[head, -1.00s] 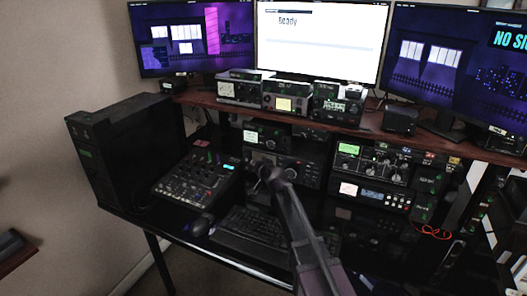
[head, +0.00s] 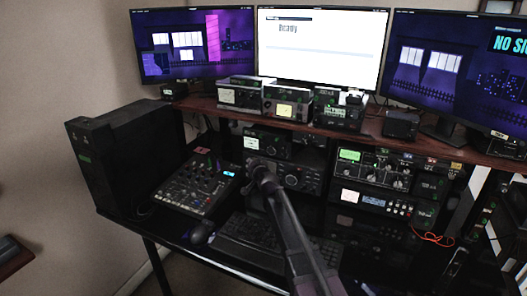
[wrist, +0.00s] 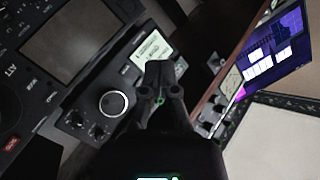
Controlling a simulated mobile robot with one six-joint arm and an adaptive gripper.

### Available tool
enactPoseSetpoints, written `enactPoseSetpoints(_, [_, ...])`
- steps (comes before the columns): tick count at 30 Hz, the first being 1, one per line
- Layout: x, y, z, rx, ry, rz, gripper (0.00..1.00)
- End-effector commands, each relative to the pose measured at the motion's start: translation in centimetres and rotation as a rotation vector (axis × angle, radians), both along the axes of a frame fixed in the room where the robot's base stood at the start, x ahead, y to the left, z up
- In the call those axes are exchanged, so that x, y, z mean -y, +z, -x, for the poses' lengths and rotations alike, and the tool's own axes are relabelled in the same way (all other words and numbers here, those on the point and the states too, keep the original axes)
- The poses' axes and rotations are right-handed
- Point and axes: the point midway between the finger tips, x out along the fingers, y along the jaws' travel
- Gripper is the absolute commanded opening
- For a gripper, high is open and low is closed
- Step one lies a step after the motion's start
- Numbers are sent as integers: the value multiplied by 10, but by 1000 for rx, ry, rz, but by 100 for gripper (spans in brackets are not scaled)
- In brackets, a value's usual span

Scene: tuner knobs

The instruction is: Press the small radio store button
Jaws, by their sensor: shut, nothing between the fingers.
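The small radio (head: 268,143) with a pale screen sits on the desk under the middle of the shelf, above a larger radio (head: 292,177). In the wrist view its lit screen (wrist: 152,47) and a large round knob (wrist: 113,103) appear beside my fingers. My gripper (head: 257,164) is in front of these radios in the head view, just below the small radio's front. In the wrist view my gripper (wrist: 159,72) has its fingertips together and empty, overlapping the panel near the screen. Contact cannot be told. The store button cannot be made out; the fingers cover part of the panel.
A wooden shelf (head: 382,134) carrying small devices and monitors runs above the radios. A mixer (head: 198,186), mouse (head: 201,233) and keyboard (head: 252,240) lie on the desk. Rack units (head: 375,172) stand right, a black computer case (head: 127,160) left.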

Motion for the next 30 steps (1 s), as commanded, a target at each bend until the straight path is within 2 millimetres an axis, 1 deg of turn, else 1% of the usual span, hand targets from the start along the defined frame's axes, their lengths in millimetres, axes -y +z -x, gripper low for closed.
enactPoseSetpoints(18, [21,0,-58,0,-2,-1,0])
enactPoseSetpoints(24, [26,0,-70,0,-2,-1,0])
enactPoseSetpoints(30, [28,0,-74,0,-1,0,0])
